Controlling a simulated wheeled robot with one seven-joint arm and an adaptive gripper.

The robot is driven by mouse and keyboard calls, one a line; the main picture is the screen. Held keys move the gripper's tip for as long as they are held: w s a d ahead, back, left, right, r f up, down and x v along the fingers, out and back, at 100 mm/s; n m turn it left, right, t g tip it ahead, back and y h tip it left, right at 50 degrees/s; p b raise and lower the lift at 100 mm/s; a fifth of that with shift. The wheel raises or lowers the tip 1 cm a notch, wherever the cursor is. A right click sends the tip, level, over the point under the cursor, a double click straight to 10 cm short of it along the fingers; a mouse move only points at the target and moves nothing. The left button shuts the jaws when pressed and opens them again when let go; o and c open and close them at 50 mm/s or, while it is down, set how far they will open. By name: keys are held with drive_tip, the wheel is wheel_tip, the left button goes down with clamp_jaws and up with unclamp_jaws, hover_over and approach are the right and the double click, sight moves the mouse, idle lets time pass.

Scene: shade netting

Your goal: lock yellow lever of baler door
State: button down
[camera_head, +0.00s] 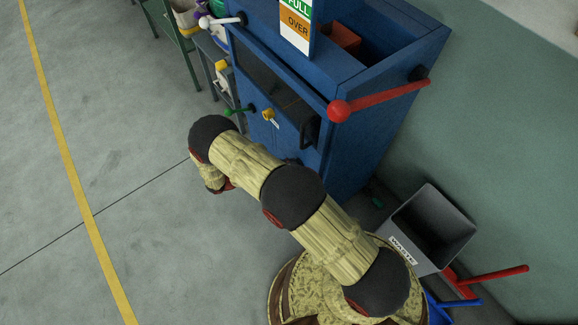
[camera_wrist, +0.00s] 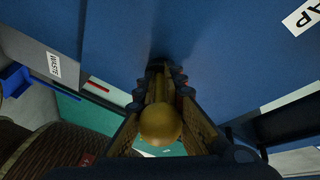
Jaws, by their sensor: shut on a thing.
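In the wrist view, my gripper (camera_wrist: 161,82) is closed around a yellow lever (camera_wrist: 160,124) with a round knob, against a blue panel of the baler. The lever's stem runs between the two fingers toward the panel, and the knob sits nearer the camera. In the head view, the blue baler (camera_head: 395,100) stands at upper middle. My arm reaches along its front, and my gripper and the held lever are hidden there.
A red-knobbed lever (camera_head: 340,110) juts from the baler's upper edge. A black handle (camera_head: 309,130) is on its front. A green-tipped lever (camera_head: 240,110) and a white-knobbed lever (camera_head: 205,22) lie further left. A grey waste bin (camera_head: 418,262) stands right of my arm. Floor at left is clear.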

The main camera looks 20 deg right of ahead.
drive_tip(key=shift+w, duration=0.1)
drive_tip(key=c, duration=1.9)
unclamp_jaws()
drive_tip(key=shift+a, duration=0.1)
drive_tip(key=a, duration=0.8)
drive_tip(key=w+a, duration=0.1)
drive_tip(key=a, duration=0.2)
drive_tip(key=shift+a, duration=0.4)
drive_tip(key=shift+c, duration=0.3)
